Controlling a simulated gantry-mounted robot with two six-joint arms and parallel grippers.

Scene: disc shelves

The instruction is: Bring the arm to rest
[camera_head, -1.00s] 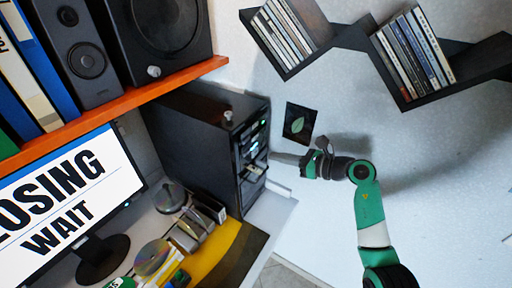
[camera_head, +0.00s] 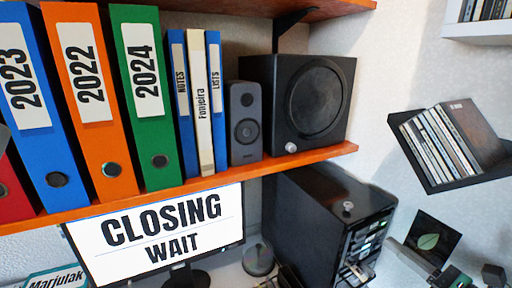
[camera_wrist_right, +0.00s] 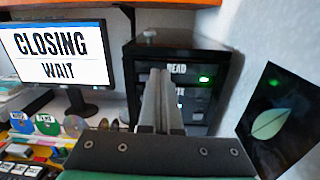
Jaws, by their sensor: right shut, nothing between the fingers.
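My right gripper (camera_head: 408,257) shows at the lower right of the head view, beside the front of the black computer tower (camera_head: 318,215). In the right wrist view its fingers (camera_wrist_right: 160,100) are pressed together and hold nothing. They point towards the tower's front (camera_wrist_right: 200,62), which bears a label reading READ and a green light. Much of my right arm is below the head view's edge.
A monitor (camera_head: 160,228) reads CLOSING WAIT. An orange shelf (camera_head: 215,185) carries binders and speakers. A dark wall shelf (camera_head: 470,180) holds disc cases above my right gripper. A dark leaf-marked square (camera_head: 432,240) is close by it.

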